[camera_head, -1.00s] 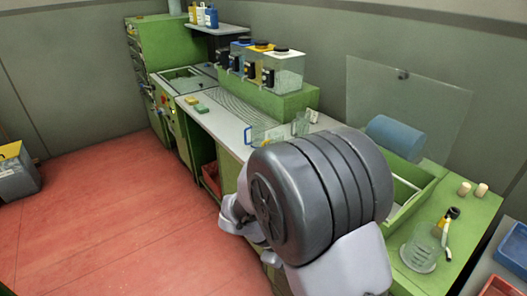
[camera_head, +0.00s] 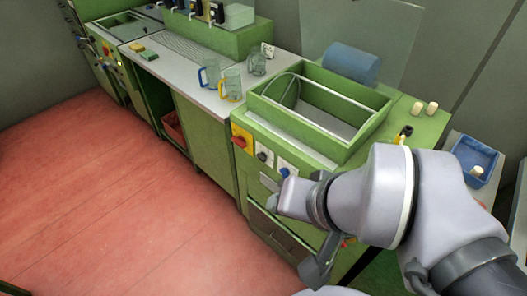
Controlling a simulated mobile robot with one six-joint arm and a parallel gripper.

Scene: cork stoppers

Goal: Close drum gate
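A green open-topped machine housing (camera_head: 330,142) stands right of centre. Inside its left end is a round, see-through disc with a rim (camera_head: 287,92), and a pale bar runs lengthwise across the opening. I cannot tell which part is the drum gate. A blue cylinder (camera_head: 351,64) lies behind the housing. My arm reaches in from the lower right, with its wrist in front of the machine's front face. A dark grey part, probably my gripper (camera_head: 318,268), hangs low before the drawer fronts. Its fingers are not clear, and I see nothing held.
The machine's front carries a red knob on a yellow plate (camera_head: 240,137) and more switches. Glass mugs (camera_head: 231,84) stand on the counter to the left. Two corks (camera_head: 431,108) stand on the right ledge. A blue tray (camera_head: 474,158) is further right. The red floor (camera_head: 90,190) is clear.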

